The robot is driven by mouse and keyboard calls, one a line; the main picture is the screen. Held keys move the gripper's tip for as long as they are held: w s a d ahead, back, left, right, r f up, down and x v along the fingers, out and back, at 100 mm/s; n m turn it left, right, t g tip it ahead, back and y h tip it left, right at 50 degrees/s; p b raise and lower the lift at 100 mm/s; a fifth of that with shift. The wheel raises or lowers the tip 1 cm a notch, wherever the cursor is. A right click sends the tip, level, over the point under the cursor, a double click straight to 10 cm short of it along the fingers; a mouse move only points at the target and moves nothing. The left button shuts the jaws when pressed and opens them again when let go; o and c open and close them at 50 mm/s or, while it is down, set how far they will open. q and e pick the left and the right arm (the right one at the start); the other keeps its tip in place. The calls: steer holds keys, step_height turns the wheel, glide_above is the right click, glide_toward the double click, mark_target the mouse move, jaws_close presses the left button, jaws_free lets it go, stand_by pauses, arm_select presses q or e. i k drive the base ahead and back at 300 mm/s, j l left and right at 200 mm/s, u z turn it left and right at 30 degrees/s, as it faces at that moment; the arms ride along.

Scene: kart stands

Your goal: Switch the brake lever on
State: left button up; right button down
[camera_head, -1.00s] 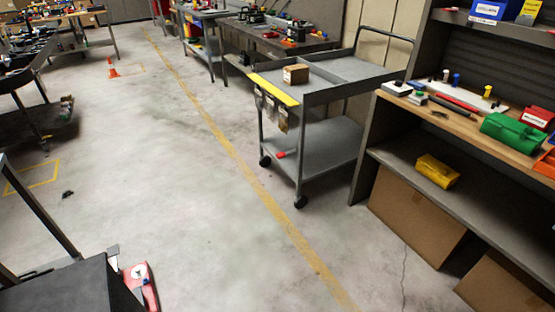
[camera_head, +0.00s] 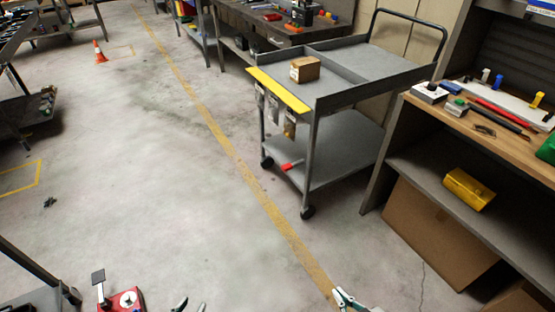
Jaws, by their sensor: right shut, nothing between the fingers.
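A small red lever-like piece (camera_head: 292,165) sits at the front edge of the lower shelf of a grey cart (camera_head: 338,150); I take it for the brake lever, but its position is too small to read. My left gripper (camera_head: 190,306) shows only two dark fingertips, spread apart, at the bottom edge, with nothing seen between them. My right gripper (camera_head: 343,298) shows its fingertips at the bottom edge, shut and empty. Both grippers appear well in front of the cart, apart from the lever.
A small cardboard box (camera_head: 305,69) sits on the cart top, by a yellow edge strip (camera_head: 277,90). A workbench (camera_head: 478,126) with tools stands right, with a yellow case (camera_head: 468,188) on its shelf. A red device (camera_head: 124,300) shows bottom left. Floor (camera_head: 180,200) before the cart is clear.

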mark_target(288, 166)
steer(key=i+l+u, duration=0.2)
steer(key=i, duration=0.9)
steer(key=j, duration=0.05)
